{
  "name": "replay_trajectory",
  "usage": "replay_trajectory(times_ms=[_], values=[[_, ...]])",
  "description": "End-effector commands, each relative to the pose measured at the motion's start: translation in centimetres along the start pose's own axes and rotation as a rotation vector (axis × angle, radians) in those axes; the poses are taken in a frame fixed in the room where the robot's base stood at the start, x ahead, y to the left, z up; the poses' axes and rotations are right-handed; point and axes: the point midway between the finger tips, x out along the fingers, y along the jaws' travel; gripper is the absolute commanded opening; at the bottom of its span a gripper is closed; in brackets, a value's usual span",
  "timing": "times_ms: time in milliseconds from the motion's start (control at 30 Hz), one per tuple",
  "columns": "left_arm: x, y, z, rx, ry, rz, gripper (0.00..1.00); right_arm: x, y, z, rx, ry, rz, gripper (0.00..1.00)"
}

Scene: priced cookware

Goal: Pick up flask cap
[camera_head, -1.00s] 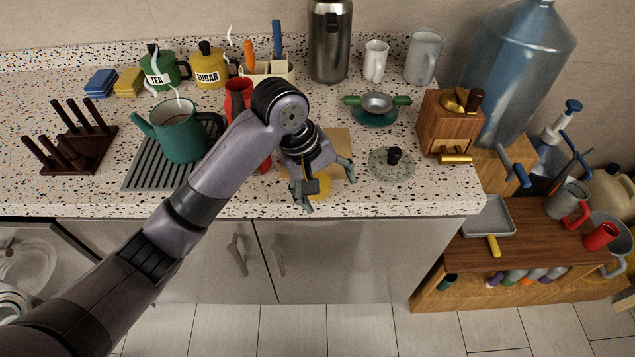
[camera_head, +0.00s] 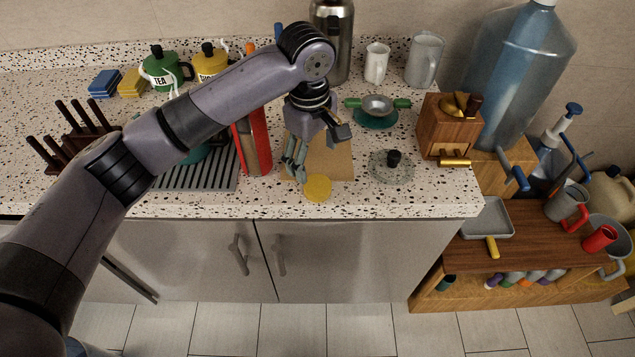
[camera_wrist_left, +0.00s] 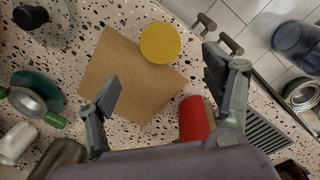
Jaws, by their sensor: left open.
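A flat round yellow disc (camera_head: 318,187), which appears to be the flask cap, lies at the front edge of the brown board (camera_head: 335,165) near the counter's front. In the left wrist view the yellow disc (camera_wrist_left: 160,43) overlaps the board's edge. My left gripper (camera_head: 318,147) is open and empty above the board, behind the disc in the head view. In the left wrist view the disc lies beyond the gap between the fingertips (camera_wrist_left: 160,84), not between them. A tall steel flask (camera_head: 340,45) stands at the back, partly hidden by my arm. My right gripper is not in view.
A red and grey upright object (camera_head: 252,145) stands close left of the gripper. A glass lid with black knob (camera_head: 393,165) lies right of the board. A wooden grinder (camera_head: 447,125) stands farther right. My left arm hides much of the teal kettle.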

Motion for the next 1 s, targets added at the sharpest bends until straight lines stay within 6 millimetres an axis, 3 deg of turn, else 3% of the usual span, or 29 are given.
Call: replay_trajectory(times_ms=[100,367,700,1000], values=[[2.0,-0.1,0.0,0.0,0.001,-0.002,0.74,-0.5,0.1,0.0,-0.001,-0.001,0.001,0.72],[4.0,-0.1,0.0,0.0,0.001,-0.001,0.74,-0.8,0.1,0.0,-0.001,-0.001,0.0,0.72],[8.4,-0.2,0.1,0.001,0.0,0.0,0.74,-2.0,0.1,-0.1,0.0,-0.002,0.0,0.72],[8.8,-0.1,0.1,0.002,0.001,0.001,0.72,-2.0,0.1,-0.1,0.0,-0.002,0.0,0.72]])
